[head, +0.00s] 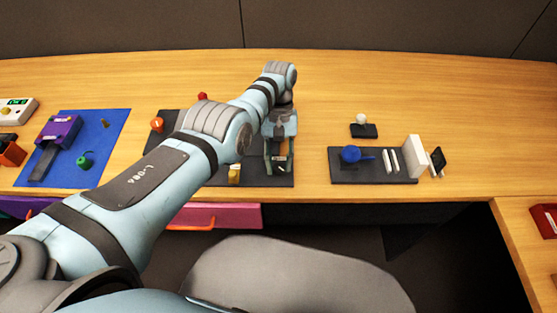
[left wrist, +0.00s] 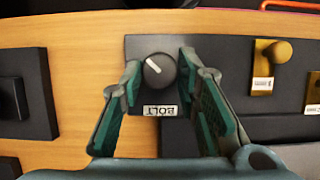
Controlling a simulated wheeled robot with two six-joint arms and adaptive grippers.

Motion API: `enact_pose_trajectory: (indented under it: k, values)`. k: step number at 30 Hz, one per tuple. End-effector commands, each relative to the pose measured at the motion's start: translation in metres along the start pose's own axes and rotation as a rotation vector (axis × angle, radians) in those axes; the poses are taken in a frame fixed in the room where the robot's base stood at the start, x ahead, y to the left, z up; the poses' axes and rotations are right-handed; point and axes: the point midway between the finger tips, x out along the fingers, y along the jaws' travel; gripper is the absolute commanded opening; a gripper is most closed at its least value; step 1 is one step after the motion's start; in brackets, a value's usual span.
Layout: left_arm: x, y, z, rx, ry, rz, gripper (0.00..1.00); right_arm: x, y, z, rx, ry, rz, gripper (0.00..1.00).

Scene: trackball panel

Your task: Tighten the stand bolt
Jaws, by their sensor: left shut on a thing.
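The stand bolt is a round dark knob (left wrist: 159,70) with a white pointer line, above a plate marked "BOLT" (left wrist: 160,111). It is mounted on a dark panel (left wrist: 215,52), which also shows in the head view (head: 285,180). My left gripper (left wrist: 159,68) has its green-padded fingers on either side of the knob and is shut on it. The knob's pointer tilts up to the left. In the head view my left gripper (head: 279,155) reaches down over the panel's right part, and the knob cannot be made out there. My right gripper is out of view.
Brass pieces with labels (left wrist: 268,62) sit on the same panel to the right. A dark block (left wrist: 12,98) lies to the left. In the head view, a grey base (head: 370,178) with a blue ball (head: 350,154) and white plates stands right of the panel. A blue mat (head: 105,150) lies left.

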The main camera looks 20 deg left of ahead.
Motion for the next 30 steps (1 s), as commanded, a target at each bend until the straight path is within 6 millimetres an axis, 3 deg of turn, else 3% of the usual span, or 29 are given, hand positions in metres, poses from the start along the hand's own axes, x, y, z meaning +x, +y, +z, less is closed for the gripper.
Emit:
enact_pose_trajectory:
  k: [3,4,7,23,26,30]
  values:
    - [0.002,0.0,0.001,-0.001,-0.005,-0.001,0.02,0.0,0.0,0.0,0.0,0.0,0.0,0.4]
    - [0.002,0.0,0.001,-0.001,-0.005,-0.001,0.33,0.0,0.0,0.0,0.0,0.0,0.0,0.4]
    - [0.001,0.0,0.001,-0.001,-0.004,-0.001,0.48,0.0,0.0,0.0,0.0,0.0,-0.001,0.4]
    - [0.0,0.0,0.0,-0.004,-0.002,0.001,0.49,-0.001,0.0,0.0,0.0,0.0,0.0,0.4]
    - [-0.002,-0.001,0.001,-0.043,-0.002,0.017,0.49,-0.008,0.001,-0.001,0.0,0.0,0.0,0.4]
    - [-0.007,-0.004,0.004,-0.225,-0.003,0.091,0.49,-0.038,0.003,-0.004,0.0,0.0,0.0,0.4]
